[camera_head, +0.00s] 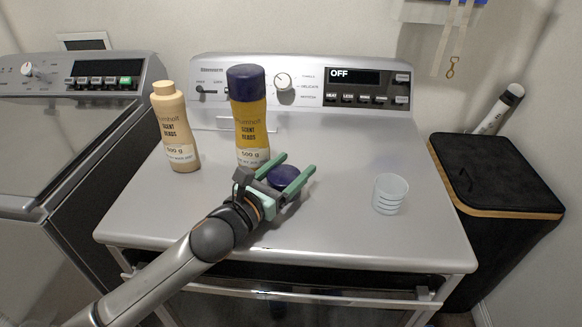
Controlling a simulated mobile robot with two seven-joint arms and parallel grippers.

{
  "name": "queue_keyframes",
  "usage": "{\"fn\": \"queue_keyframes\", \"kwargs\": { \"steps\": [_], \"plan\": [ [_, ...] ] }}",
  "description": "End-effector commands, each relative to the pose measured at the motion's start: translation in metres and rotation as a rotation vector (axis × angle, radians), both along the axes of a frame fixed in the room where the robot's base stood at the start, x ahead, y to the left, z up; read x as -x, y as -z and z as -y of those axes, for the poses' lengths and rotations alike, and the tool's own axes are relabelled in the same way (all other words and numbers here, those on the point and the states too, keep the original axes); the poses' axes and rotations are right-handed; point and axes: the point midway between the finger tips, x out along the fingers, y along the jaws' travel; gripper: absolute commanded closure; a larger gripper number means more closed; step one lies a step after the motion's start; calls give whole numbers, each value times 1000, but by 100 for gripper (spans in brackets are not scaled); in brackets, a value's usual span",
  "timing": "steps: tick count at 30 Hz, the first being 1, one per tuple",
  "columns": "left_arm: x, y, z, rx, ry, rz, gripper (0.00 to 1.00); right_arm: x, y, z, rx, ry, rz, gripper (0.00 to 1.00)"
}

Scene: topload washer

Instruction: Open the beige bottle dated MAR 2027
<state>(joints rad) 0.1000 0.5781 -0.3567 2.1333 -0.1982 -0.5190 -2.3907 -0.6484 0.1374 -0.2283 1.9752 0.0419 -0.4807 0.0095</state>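The beige bottle (177,130) labelled Scent Beads, 500 g, stands upright at the left of the dryer top. Its top shows a bare beige neck with no dark cap on it. The small print on its label is too small to read. A dark blue cap (284,178) lies low over the dryer top, between the fingers of my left gripper (299,162). The fingers are spread apart; I cannot tell whether they touch the cap. A yellow bottle (249,121) with a dark blue cap on stands upright behind the gripper. My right gripper is not in view.
A clear ribbed cup (390,194) stands on the dryer top (340,225) at the right. The control panel (300,82) rises at the back. A washer (60,130) stands at left, a black hamper (495,185) at right. The dryer top's middle right is clear.

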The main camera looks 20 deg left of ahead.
Motion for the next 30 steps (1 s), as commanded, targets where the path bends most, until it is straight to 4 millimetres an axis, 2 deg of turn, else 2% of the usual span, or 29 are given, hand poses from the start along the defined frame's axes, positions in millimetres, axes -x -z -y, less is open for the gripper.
{"fn": "queue_keyframes", "kwargs": {
  "steps": [1,7,17,20,30],
  "plan": [
    [0,1,0,0,0,-1,23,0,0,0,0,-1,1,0],
    [0,1,0,0,0,-1,0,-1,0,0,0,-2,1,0],
    [1,-2,-1,-1,-1,-1,0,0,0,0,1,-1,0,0],
    [11,-1,-3,-2,-1,-3,0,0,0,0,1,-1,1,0],
    [65,0,-16,-2,1,-5,0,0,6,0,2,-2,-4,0]
  ]
}}
